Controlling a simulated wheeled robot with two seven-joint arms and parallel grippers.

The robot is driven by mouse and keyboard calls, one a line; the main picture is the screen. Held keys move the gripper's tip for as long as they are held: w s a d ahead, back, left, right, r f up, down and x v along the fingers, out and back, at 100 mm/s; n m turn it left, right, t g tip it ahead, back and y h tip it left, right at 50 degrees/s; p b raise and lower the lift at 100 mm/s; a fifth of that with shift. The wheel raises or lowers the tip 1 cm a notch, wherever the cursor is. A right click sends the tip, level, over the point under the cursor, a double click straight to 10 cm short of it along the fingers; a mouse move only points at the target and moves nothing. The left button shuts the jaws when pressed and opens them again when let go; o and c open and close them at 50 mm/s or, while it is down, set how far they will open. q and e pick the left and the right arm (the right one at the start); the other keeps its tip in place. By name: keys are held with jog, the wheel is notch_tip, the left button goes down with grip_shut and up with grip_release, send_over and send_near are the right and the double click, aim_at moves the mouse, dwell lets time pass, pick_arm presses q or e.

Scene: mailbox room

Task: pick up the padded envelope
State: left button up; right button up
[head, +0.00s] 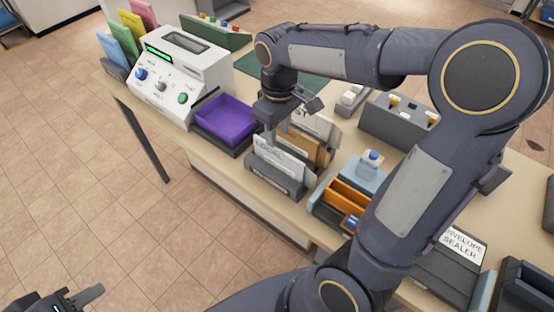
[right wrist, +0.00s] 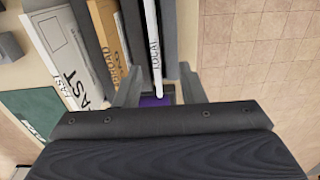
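A tan envelope (head: 304,147), which I take for the padded envelope, stands in a dark upright sorter (head: 273,185) between white mail pieces. It also shows in the right wrist view (right wrist: 107,35), left of my fingers. The white piece marked LOCAL (head: 279,159) stands in the front slot. My right gripper (head: 286,121) is above the sorter. In the right wrist view its fingers (right wrist: 160,88) are apart, with the LOCAL piece (right wrist: 153,45) lying between them in the picture; I cannot tell if they touch it. My left gripper (head: 80,298) is low at the bottom left, partly cut off.
A purple tray (head: 228,117) and a white machine (head: 178,75) stand left of the sorter. An orange-and-blue holder (head: 348,195) and the envelope sealer (head: 462,245) are on the right. My right arm hides part of the counter. The floor at left is clear.

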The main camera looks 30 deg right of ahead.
aim_at(278, 149)
jog(key=shift+w+d+f, duration=0.15)
jog(key=shift+w+f, duration=0.05)
jog(key=shift+f, duration=0.4)
jog(key=shift+w+d+f, duration=0.15)
jog(key=shift+f, duration=0.45)
notch_tip(278, 149, down, 5)
jog(key=shift+f+p, duration=0.2)
jog(key=shift+p, duration=0.15)
grip_shut()
